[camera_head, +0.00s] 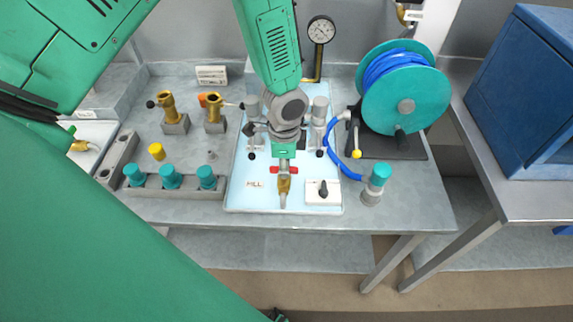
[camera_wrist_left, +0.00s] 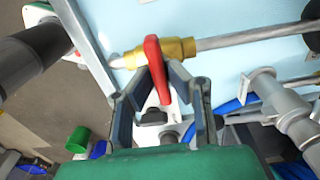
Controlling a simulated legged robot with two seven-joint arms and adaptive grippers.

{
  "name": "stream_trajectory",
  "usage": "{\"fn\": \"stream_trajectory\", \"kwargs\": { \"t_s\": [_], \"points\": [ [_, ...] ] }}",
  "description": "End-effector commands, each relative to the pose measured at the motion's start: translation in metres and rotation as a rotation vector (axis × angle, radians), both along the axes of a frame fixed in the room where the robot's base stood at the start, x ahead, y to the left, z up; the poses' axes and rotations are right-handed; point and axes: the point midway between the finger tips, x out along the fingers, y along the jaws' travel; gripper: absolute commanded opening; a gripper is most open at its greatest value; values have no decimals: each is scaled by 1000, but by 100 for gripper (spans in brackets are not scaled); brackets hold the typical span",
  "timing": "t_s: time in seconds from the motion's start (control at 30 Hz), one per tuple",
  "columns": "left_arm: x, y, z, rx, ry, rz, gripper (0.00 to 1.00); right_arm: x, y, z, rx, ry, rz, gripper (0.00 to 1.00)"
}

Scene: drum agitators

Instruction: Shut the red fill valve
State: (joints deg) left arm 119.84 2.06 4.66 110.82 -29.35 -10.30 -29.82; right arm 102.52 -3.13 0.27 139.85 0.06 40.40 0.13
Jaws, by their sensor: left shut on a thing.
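The red fill valve handle (camera_head: 294,170) sits on a brass valve body (camera_head: 284,186) at the front of a pale blue panel, beside the FILL label (camera_head: 255,183). My left gripper (camera_head: 285,160) is over it from above. In the left wrist view, the red handle (camera_wrist_left: 155,62) lies between the two fingers of my left gripper (camera_wrist_left: 165,88), which is shut on it. The handle lies roughly crosswise to the brass body (camera_wrist_left: 178,48) and its grey pipe (camera_wrist_left: 245,38). Part of the handle is hidden by the gripper in the head view. My right gripper does not show.
A white box with a black knob (camera_head: 323,191) is right of the valve. A teal-capped post (camera_head: 376,182) and a blue hose reel (camera_head: 405,92) stand further right. Teal-capped pieces (camera_head: 171,177) and brass fittings (camera_head: 168,108) are on the left.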

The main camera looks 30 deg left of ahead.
Motion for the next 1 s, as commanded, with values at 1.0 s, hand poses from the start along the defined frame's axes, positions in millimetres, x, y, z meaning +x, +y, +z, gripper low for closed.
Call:
{"fn": "stream_trajectory", "kwargs": {
  "t_s": [1.0],
  "points": [
    [3, 1, 48, 0, -7, 0, 32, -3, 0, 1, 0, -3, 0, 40]
  ]
}}
